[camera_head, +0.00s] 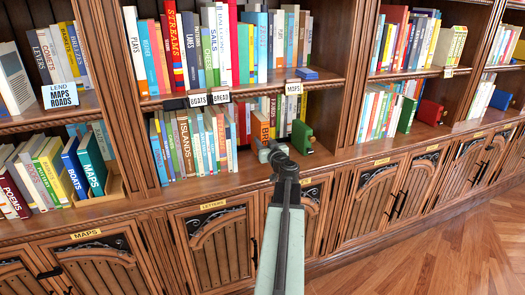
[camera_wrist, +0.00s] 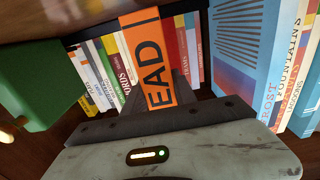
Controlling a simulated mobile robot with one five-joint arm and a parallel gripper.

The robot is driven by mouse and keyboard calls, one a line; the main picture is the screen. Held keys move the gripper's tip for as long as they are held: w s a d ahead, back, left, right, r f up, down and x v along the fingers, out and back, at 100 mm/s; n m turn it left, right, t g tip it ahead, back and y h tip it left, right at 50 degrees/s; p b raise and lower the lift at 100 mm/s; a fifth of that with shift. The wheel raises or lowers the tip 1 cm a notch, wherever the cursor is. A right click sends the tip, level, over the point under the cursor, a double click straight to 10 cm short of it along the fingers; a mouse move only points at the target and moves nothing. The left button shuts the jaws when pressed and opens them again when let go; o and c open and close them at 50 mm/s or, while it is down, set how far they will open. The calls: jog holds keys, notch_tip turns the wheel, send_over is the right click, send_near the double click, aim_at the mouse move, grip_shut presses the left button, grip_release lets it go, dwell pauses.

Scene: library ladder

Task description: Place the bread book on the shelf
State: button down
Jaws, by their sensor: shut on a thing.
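The orange bread book (camera_wrist: 150,62) stands between the jaws of my gripper (camera_wrist: 152,104) in the wrist view, its spine showing the letters "EAD". The jaws are shut on its lower part. In the head view the orange book (camera_head: 260,127) is upright at the lower shelf (camera_head: 238,183) of the middle bookcase, with my gripper (camera_head: 266,151) at its base. A row of books stands to its left and a green bookend (camera_head: 302,138) to its right. I cannot tell whether the book's bottom touches the shelf board.
In the wrist view the green bookend (camera_wrist: 40,85) is close on the left and a large blue book (camera_wrist: 245,65) close on the right. Shelf labels "BOATS" (camera_head: 197,100), "BREAD" (camera_head: 220,97) and "MAPS" (camera_head: 293,88) hang above. Bare shelf lies right of the bookend.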

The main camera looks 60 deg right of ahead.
notch_tip(320, 180, down, 2)
jog(key=shift+b, duration=0.35)
jog(key=shift+r, duration=0.25)
jog(key=shift+f, duration=0.15)
jog(key=c, duration=1)
grip_release()
